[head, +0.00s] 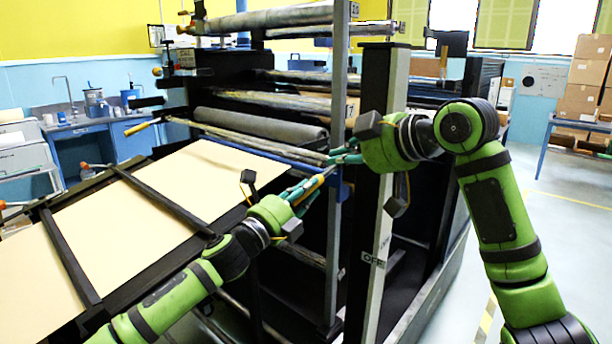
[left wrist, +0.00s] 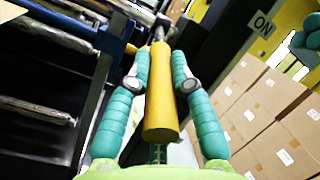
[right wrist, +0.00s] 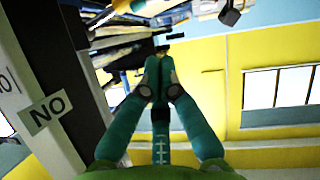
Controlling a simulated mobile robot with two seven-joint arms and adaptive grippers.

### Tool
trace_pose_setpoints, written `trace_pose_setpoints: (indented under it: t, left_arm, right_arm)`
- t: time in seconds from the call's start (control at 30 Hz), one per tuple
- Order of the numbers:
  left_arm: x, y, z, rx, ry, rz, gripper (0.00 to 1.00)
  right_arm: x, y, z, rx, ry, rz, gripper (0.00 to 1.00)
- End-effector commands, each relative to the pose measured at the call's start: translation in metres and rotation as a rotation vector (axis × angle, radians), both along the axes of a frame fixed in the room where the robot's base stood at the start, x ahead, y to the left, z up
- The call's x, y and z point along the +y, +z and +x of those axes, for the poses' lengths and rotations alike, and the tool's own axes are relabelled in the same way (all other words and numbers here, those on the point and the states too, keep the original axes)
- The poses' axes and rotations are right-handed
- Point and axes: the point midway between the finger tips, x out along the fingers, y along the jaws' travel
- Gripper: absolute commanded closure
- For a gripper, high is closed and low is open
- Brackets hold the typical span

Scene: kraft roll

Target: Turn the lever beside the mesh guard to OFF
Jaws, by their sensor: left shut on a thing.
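The lever has a yellow grip (left wrist: 160,95) that runs away from the left wrist camera to a metal shaft. My left gripper (head: 307,188) is shut around this grip; it also fills the left wrist view (left wrist: 160,85). The yellow also shows between its fingers in the head view (head: 315,184). My right gripper (head: 345,157) is just above and right of it, by the pale post; its fingers are nearly together and look empty in the right wrist view (right wrist: 160,88). An OFF label (head: 373,261) is low on the post. An ON label (left wrist: 263,24) is higher. I cannot make out the mesh guard.
The pale post (head: 392,90) stands close to both grippers. A large roller machine with a grey roller (head: 262,129) is behind them. A sloped cream sheet (head: 120,215) on dark rails lies to the left.

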Motion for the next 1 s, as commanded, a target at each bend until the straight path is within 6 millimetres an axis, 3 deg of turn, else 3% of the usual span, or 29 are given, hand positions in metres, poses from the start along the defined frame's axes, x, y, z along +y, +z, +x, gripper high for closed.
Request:
trace_pose_setpoints:
  t: [0.1, 0.27, 0.77, 1.0]
  left_arm:
    - [-0.001, -0.008, 0.000, 0.012, -0.001, 0.005, 1.00]
    - [-0.001, -0.008, 0.000, 0.012, -0.001, 0.005, 1.00]
    - [-0.001, -0.008, 0.000, 0.011, -0.002, 0.005, 1.00]
    - [-0.001, -0.008, 0.000, 0.011, -0.002, 0.004, 1.00]
  right_arm:
    - [0.008, 0.017, -0.008, 0.048, -0.016, 0.042, 1.00]
    - [0.015, 0.019, -0.007, 0.074, -0.024, 0.058, 1.00]
    - [0.078, -0.020, 0.050, 0.073, -0.023, 0.056, 1.00]
    - [0.067, -0.051, 0.053, 0.071, -0.025, 0.056, 1.00]
